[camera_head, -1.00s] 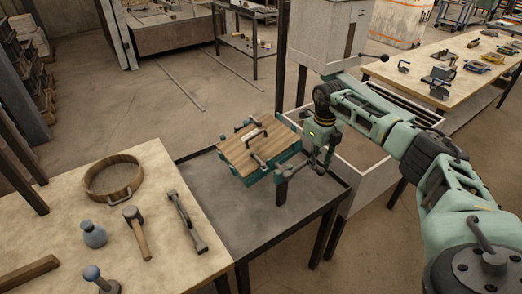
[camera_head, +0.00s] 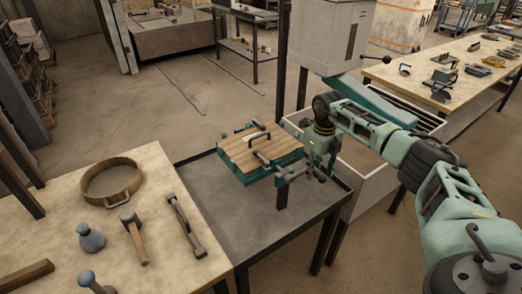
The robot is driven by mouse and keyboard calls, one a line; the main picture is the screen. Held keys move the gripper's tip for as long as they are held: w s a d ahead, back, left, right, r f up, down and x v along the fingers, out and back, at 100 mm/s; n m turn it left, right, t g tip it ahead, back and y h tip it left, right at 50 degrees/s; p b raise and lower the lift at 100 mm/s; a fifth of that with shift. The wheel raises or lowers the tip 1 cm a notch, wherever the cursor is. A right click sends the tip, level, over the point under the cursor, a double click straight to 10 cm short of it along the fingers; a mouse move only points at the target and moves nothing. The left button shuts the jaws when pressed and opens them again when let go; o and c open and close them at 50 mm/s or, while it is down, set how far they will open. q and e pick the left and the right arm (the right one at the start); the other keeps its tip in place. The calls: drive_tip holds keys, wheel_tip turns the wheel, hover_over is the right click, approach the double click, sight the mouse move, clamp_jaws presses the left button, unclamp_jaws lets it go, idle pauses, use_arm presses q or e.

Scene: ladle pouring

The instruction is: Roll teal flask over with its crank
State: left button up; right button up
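The teal flask (camera_head: 272,171) sits on a dark metal table, with a wooden board (camera_head: 258,152) clamped over its top and a black handle on the board. The board looks close to level. My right gripper (camera_head: 314,174) is at the right side of the flask, pointing down, and appears shut on the crank. The crank and fingertips are small and partly hidden by the gripper. My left gripper is not in view.
The dark table (camera_head: 250,225) has a raised rim and free room in front of the flask. A white bin (camera_head: 362,192) stands close behind my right arm.

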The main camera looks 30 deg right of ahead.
drive_tip(key=shift+s+r, duration=0.15)
drive_tip(key=shift+r, duration=0.1)
drive_tip(key=shift+s+d+r+p, duration=0.1)
drive_tip(key=shift+r+p, duration=0.35)
drive_tip(key=shift+p, duration=0.1)
drive_tip(key=s+r+p, duration=0.1)
drive_tip(key=r+p, duration=0.3)
drive_tip(key=s+r+p, duration=0.1)
drive_tip(key=r+p, duration=0.1)
drive_tip(key=shift+s+d, duration=0.1)
drive_tip(key=shift+s, duration=0.25)
